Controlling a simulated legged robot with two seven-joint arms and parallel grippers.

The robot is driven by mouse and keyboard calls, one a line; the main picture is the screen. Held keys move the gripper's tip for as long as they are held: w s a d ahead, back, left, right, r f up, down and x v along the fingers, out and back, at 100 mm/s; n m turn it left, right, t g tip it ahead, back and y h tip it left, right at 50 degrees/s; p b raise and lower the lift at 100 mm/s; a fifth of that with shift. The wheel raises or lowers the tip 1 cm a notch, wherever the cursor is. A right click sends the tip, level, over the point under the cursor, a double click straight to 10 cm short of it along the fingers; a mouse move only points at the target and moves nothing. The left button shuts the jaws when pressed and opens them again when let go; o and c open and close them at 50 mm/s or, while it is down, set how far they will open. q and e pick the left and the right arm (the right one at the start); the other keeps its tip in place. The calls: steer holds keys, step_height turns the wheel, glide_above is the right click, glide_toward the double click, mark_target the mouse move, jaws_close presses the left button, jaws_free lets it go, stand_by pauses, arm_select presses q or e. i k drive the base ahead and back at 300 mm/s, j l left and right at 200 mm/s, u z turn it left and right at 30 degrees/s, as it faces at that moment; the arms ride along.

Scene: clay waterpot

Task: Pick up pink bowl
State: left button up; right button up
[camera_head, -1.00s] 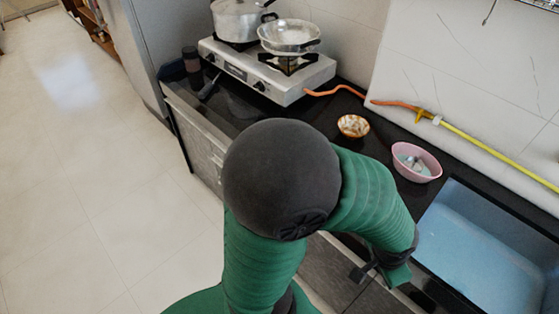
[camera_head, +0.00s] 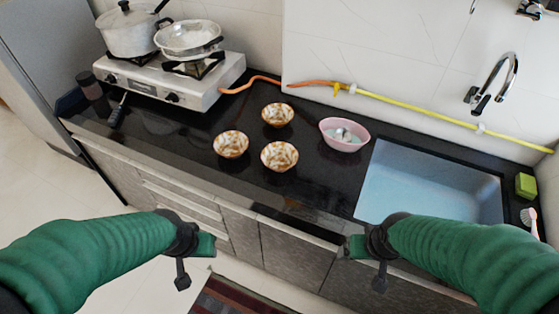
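The pink bowl (camera_head: 344,134) stands upright on the black counter, just left of the sink's back left corner. Something pale and a metal-looking item lie inside it. My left gripper (camera_head: 194,261) is low in front of the counter, left of the bowl and well apart from it. My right gripper (camera_head: 364,262) is in front of the counter, below the bowl in the picture and apart from it. Nothing is seen held in either gripper. The fingers are too small and dark to tell whether they are open or shut.
Three patterned bowls (camera_head: 277,115), (camera_head: 231,145), (camera_head: 279,156) stand left of the pink bowl. A blue sink (camera_head: 430,188) and tap (camera_head: 495,82) are to the right. A stove (camera_head: 170,85) with pots is at the back left. A hose (camera_head: 420,110) runs along the wall.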

mark_target(278, 156)
steer(key=i+j+u, duration=0.1)
steer(key=j, duration=0.25)
steer(key=i+j+u, duration=0.1)
steer(key=i+j, duration=0.35)
steer(key=j, duration=0.25)
steer(key=u, duration=0.05)
